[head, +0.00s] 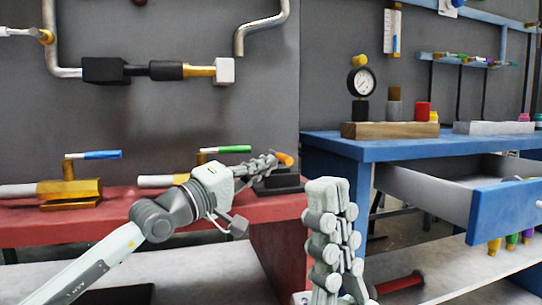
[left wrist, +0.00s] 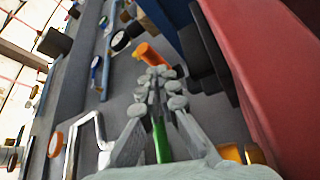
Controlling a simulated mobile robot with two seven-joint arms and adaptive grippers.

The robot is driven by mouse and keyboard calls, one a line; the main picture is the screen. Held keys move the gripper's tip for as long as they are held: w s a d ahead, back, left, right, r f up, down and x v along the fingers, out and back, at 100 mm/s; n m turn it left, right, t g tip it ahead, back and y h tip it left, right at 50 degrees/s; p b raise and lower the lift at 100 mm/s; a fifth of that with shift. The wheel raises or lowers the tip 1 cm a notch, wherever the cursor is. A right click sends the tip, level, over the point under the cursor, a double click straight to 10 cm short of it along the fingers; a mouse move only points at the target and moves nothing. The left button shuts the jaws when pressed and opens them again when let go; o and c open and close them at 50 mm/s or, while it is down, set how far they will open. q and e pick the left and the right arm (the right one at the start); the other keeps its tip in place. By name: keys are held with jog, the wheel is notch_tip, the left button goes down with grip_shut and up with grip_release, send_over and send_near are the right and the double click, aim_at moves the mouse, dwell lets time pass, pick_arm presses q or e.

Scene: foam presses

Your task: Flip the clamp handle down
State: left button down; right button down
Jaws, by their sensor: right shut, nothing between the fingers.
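The clamp handle (head: 284,158) is a short orange grip, tilted, above a black clamp base (head: 277,182) at the right end of the red bench. My left gripper (head: 270,162) is just left of the handle, its fingertips close to it. In the left wrist view the orange handle (left wrist: 148,52) shows just beyond the fingertips (left wrist: 158,74), which are together with nothing visible between them. Whether they touch the handle I cannot tell. My right gripper (head: 331,187) points up at the lower middle, shut and empty, apart from the clamp.
Valves with a blue lever (head: 93,155) and a green lever (head: 226,150) stand on the red bench (head: 60,229). A blue table (head: 390,148) with an open drawer (head: 445,195) is at the right. Pipes (head: 263,22) run along the grey wall.

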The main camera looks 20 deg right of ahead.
pick_arm(q)
jog(key=r+v, duration=0.1)
jog(key=v, duration=0.8)
jog(key=shift+s+a, duration=0.25)
jog(key=shift+a, duration=0.1)
jog(key=shift+r, duration=0.15)
